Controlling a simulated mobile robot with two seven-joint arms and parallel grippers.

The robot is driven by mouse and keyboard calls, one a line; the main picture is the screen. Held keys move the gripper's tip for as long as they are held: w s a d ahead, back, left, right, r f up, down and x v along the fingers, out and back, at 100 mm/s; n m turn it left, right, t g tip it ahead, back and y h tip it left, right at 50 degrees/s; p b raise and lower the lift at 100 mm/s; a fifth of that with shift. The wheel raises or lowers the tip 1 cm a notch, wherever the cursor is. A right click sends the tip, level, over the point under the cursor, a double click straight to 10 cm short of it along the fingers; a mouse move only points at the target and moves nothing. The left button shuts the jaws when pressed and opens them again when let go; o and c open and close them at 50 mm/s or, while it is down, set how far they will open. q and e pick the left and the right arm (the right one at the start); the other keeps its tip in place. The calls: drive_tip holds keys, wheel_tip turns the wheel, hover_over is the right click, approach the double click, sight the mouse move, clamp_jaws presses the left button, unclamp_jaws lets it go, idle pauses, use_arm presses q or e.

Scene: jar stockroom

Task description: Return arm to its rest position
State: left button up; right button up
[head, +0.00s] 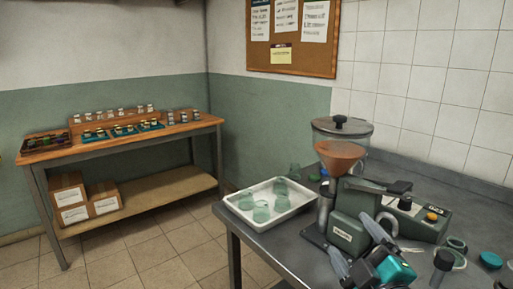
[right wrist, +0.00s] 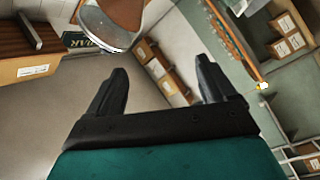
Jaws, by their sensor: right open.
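My right gripper (head: 350,238) shows in the head view at the lower right, in front of the machine on the metal table. Its two dark fingers are spread apart and its body is teal and black. In the right wrist view, the right gripper (right wrist: 161,72) is open, with nothing between its fingers. My left gripper is in neither view.
A machine with a hopper (head: 341,150) stands on the metal table (head: 290,243), close by the right gripper. A white tray (head: 288,215) holds several greenish glass jars. Lids and rings lie at the right. A wooden bench (head: 130,137) with small jars stands at the far left, cardboard boxes (head: 68,197) below. Floor between is clear.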

drive_tip(key=s+d+f+m+g+h, duration=0.4)
drive_tip(key=s+f+m+g, duration=0.4)
drive_tip(key=f, duration=0.4)
drive_tip(key=s+f+m+g+y, duration=0.15)
drive_tip(key=s+f+g, duration=0.25)
drive_tip(key=s, duration=0.4)
drive_tip(key=s+f+m+g, duration=0.2)
drive_tip(key=s+f+g, duration=0.15)
drive_tip(key=s, duration=0.45)
drive_tip(key=w+a+f+t+y, duration=0.1)
drive_tip(key=w+a+f+t, duration=0.3)
drive_tip(key=w+f+t, duration=0.3)
drive_tip(key=shift+f+n, duration=0.45)
drive_tip(key=shift+f, duration=0.9)
drive_tip(key=shift+d+t+y, duration=0.15)
drive_tip(key=shift+t+y, duration=0.1)
